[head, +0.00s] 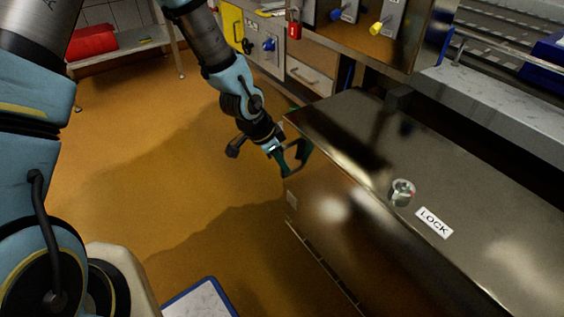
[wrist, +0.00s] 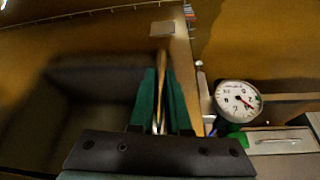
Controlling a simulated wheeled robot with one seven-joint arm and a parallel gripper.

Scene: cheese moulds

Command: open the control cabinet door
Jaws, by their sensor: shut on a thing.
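A large brushed-metal cabinet (head: 342,212) fills the right of the head view. A round lock knob (head: 403,191) and a LOCK label (head: 434,222) are on its upper face. I cannot tell where its door seam runs. My gripper (head: 291,158) is at the cabinet's far left corner, its green fingers beside the edge. In the wrist view, my gripper (wrist: 163,78) is shut on a thin upright metal edge or bar (wrist: 162,62), which looks like part of the cabinet door. The exact contact is partly hidden by the fingers.
A dial gauge (wrist: 238,101) is close to the right of the fingers in the wrist view. Panels with a yellow plate (head: 231,24), a red padlock (head: 294,27) and knobs stand behind. A shelf with a red box (head: 92,41) is far left.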

